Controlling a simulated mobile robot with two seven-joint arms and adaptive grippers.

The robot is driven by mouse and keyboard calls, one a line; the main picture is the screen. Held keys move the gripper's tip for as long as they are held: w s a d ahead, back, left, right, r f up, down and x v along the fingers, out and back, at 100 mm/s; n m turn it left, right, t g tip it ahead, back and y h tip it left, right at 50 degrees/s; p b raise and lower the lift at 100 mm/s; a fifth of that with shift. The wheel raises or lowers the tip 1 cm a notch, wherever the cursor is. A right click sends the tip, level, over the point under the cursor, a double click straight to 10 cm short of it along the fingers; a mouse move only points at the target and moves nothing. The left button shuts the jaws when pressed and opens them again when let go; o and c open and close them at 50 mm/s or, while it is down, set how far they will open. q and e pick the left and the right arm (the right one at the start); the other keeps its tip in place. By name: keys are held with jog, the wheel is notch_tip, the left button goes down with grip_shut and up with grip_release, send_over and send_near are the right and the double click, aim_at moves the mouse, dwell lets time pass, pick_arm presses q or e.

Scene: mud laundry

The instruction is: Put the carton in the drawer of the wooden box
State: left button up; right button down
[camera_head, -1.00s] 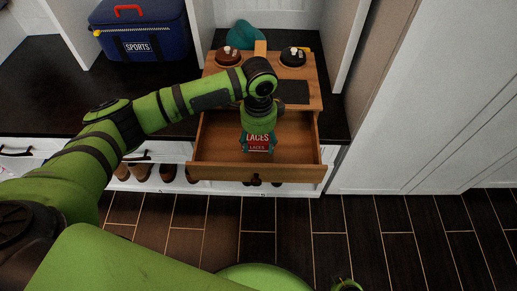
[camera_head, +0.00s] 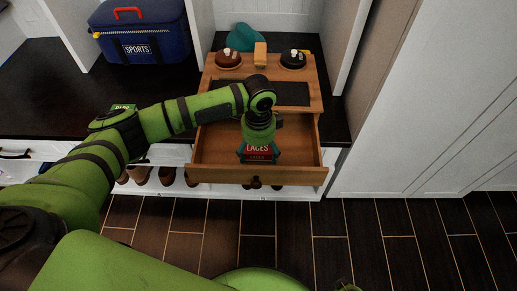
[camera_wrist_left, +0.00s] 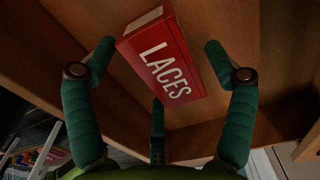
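The wooden box (camera_head: 312,92) stands on the dark counter with its drawer (camera_head: 215,150) pulled out toward me. The red carton (camera_head: 257,151), lettered LACES, is inside the drawer area, near its middle. My left gripper (camera_head: 259,156) is above the drawer, pointing down, with its fingers around the carton. In the left wrist view the carton (camera_wrist_left: 163,62) lies between the spread green fingers, with gaps on both sides. The left gripper is open. Whether the carton rests fully on the drawer floor is hard to tell. My right gripper is not in view.
On top of the box are a brown round item (camera_head: 228,59), a black round item (camera_head: 293,59) and a dark pad (camera_head: 290,93). A blue SPORTS bag (camera_head: 140,32) sits back left. Shoes (camera_head: 166,175) stand below the counter. A white panel (camera_head: 420,110) borders the right.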

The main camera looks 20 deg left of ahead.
aim_at(259, 150)
pick_arm(q)
jog(key=shift+r, duration=0.1)
jog(key=shift+r, duration=0.35)
notch_tip(259, 150, up, 12)
jog(key=p, duration=0.2)
jog(key=shift+f+p, duration=0.25)
jog(key=shift+p, duration=0.1)
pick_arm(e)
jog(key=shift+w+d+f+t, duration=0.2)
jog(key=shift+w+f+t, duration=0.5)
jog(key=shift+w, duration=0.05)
